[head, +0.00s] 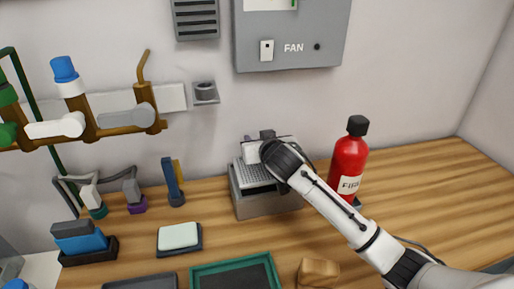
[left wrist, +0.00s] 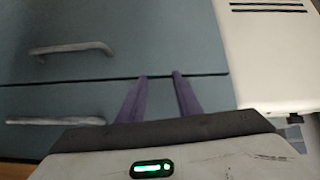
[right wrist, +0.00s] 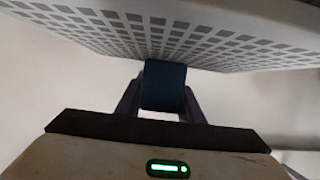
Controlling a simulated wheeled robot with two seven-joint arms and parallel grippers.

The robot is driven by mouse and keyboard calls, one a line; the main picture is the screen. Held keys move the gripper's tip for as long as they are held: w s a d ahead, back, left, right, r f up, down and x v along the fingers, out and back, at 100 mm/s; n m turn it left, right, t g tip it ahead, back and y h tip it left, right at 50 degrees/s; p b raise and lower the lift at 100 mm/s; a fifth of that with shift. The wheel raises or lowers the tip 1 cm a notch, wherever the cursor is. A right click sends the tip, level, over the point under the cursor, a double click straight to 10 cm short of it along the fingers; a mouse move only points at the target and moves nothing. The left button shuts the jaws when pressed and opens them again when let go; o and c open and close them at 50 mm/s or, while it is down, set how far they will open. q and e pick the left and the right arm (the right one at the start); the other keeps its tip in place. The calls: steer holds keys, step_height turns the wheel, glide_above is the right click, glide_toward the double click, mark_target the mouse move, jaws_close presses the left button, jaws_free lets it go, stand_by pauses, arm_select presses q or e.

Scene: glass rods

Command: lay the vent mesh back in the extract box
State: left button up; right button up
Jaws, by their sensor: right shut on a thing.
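The extract box (head: 268,207) is a grey open-topped box on the wooden bench, against the back wall. The vent mesh (head: 252,174) is a light grey perforated panel, seen over the box's opening and partly hidden by my right gripper (head: 266,148). In the right wrist view the mesh (right wrist: 205,38) spans the top. My right gripper is shut on its dark blue tab (right wrist: 164,86). I cannot tell whether the mesh rests in the box or hangs just above it. My left gripper (left wrist: 161,76) is open and empty, in front of blue-grey drawers; it is outside the head view.
A red fire extinguisher (head: 349,157) stands right of the box, close to my right arm. A green-rimmed tray (head: 202,272), a tan block (head: 318,271) and a pale pad on a dark base (head: 178,236) lie in front. The bench at far right is clear.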

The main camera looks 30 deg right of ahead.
steer(key=shift+w+r, duration=0.1)
steer(key=shift+w, duration=0.3)
steer(key=shift+f, duration=1.8)
steer(key=shift+f, duration=0.15)
steer(key=o, duration=1.2)
